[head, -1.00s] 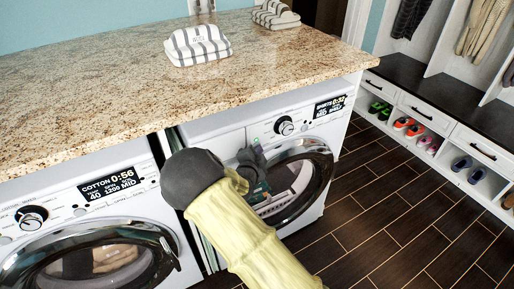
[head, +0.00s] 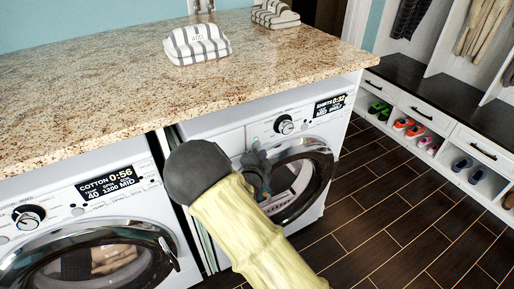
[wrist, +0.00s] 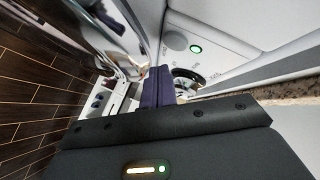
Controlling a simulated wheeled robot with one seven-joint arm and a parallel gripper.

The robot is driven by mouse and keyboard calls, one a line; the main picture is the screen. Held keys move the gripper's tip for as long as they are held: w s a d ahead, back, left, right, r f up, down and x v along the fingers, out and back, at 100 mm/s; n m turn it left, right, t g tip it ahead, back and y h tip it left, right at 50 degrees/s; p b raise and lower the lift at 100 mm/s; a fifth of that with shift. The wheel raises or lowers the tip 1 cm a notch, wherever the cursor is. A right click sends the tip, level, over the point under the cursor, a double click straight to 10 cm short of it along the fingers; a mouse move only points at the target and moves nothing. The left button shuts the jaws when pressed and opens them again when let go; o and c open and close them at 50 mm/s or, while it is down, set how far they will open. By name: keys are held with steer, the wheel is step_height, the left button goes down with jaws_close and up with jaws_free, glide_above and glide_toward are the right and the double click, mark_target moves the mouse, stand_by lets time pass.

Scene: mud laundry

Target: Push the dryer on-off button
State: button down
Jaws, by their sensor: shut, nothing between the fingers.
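Two white front-loading machines stand side by side under the counter. The right-hand machine (head: 331,131), in front of which my gripper is, has a round dial (head: 285,125) and a lit display (head: 329,105); no label tells me which one is the dryer. In the wrist view a round button with a green light (wrist: 195,48) sits on its white panel, beside the dial (wrist: 187,82). My gripper (head: 252,153) is shut and empty, close to the panel left of the dial. In the wrist view its fingers (wrist: 158,84) point toward the panel, apart from the button in the picture.
The left-hand machine (head: 75,205) shows COTTON 0:56. The granite counter (head: 100,85) overhangs both machines and carries folded striped towels (head: 197,46). The round door (head: 325,172) lies below the panel. Dark floor (head: 400,200) is clear to the right, before a shoe bench (head: 445,115).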

steer(key=s+d, duration=0.1)
steer(key=s+d+b, duration=0.1)
steer(key=s, duration=0.1)
steer(key=shift+s+d, duration=0.15)
steer(key=shift+s, duration=0.15)
stand_by(1.1)
